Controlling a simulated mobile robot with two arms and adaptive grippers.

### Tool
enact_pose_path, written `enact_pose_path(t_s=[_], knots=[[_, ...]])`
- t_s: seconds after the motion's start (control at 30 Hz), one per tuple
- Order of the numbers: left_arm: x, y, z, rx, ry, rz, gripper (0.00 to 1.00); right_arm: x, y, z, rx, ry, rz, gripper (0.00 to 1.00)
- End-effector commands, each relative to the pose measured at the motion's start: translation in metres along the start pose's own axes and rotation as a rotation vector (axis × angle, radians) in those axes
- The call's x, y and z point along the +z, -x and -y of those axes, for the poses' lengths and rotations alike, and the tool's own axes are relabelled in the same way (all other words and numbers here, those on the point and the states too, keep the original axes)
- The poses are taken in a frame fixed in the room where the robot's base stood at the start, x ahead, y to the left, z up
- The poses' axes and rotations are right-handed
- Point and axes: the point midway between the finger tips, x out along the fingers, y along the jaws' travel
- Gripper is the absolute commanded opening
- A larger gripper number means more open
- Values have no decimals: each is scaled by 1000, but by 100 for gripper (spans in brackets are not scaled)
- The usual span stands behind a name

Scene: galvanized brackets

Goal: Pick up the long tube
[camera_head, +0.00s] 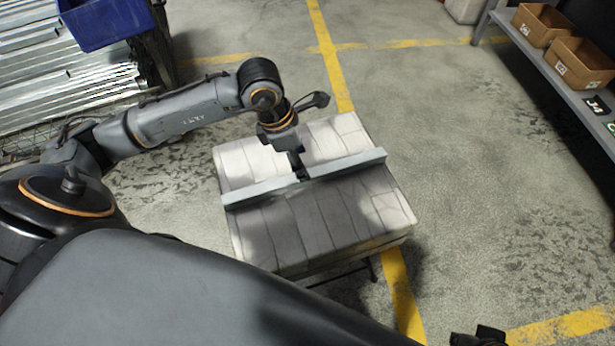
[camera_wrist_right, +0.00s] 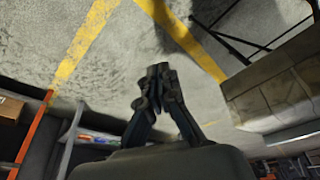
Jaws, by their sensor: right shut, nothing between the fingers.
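The long tube (camera_head: 345,166) is a pale grey, straight, square-edged bar lying crosswise over the block-like table (camera_head: 325,225). My left gripper (camera_head: 300,173) points down at the tube's middle, its dark fingertips at the bar. The tube and wrist partly hide the fingers, so I cannot tell whether they are closed on it or whether the tube is raised. My right gripper (camera_head: 478,337) shows only partly at the bottom edge of the head view, away from the tube. In the right wrist view the right gripper's fingers (camera_wrist_right: 160,73) are together and empty.
A shelf (camera_head: 560,85) with cardboard boxes (camera_head: 580,64) stands at the right. A blue bin (camera_head: 105,22) and stacked metal sheets (camera_head: 60,85) are at the upper left. The floor with yellow lines is clear around the table. The table also shows in the right wrist view (camera_wrist_right: 270,90).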

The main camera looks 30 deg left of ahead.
Motion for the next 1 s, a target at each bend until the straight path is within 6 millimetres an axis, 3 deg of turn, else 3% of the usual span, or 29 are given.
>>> enact_pose_path(t_s=[0.27, 0.4, 0.7, 1.0], knots=[[-4, -38, 3, -3, 2, -1, 60, -1, -10, 1, 0, 1, -21, 0], [-2, -49, 3, -1, 0, 1, 60, -27, -10, 3, -6, 4, -127, 0], [-2, -53, 2, 0, 0, 1, 60, -32, -10, 4, -7, 5, -153, 0], [-2, -53, 2, -1, 0, 1, 0, -32, -10, 4, -6, 5, -151, 0]])
